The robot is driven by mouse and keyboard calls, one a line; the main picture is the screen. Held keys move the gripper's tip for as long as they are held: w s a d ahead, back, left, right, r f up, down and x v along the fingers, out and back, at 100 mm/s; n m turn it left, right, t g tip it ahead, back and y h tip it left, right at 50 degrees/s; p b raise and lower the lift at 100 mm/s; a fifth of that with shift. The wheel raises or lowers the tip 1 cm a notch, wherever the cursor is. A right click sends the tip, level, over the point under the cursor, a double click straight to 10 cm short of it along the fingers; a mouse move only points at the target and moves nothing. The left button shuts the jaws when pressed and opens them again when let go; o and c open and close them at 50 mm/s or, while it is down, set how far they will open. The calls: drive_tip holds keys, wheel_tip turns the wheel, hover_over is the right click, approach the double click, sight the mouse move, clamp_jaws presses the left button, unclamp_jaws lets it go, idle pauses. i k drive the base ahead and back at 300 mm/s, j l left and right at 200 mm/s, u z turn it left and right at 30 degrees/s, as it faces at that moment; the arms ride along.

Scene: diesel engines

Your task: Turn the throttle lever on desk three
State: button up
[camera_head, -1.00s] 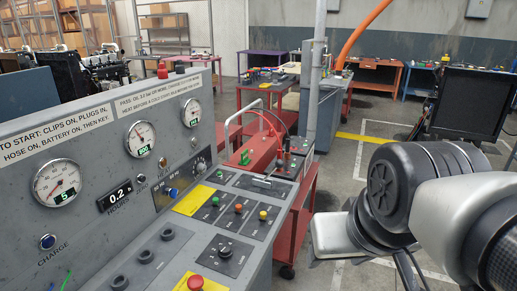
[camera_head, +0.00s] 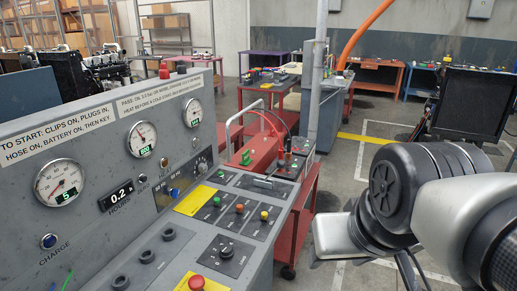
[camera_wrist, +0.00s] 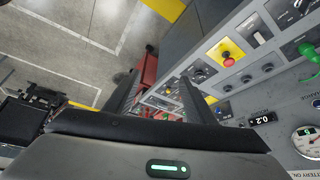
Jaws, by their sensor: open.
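A grey control desk (camera_head: 92,150) with gauges, labels and a sloping switch panel fills the left of the head view. A short grey bar-shaped handle (camera_head: 264,184) stands in the panel's far part; I cannot tell for sure that it is the throttle lever. No desk number is readable. In the wrist view my gripper (camera_wrist: 160,88) shows two dark fingers spread apart with nothing between them. The desk's panel (camera_wrist: 238,88) lies beyond and to the right of them. The fingers appear apart from the panel.
A red emergency button (camera_head: 197,283) and a black knob (camera_head: 227,249) are on the near panel. A red cart (camera_head: 297,215) and a grey pole (camera_head: 318,85) stand beyond the desk. A dark radiator unit (camera_head: 472,103) is at the right. Floor between is open.

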sight(280, 164)
drive_tip(key=i+l+u, duration=0.1)
drive_tip(key=u, duration=0.35)
drive_tip(key=i+l+u, duration=0.1)
drive_tip(key=u, duration=0.35)
drive_tip(key=i+l+u, duration=0.2)
drive_tip(key=l, duration=0.15)
drive_tip(key=l+u, duration=0.15)
drive_tip(key=l, duration=0.25)
drive_tip(key=i+l+u, duration=0.2)
drive_tip(key=l, duration=0.2)
drive_tip(key=i+l, duration=0.1)
drive_tip(key=l, duration=1.05)
drive_tip(key=i+l+u, duration=0.1)
drive_tip(key=l, duration=0.45)
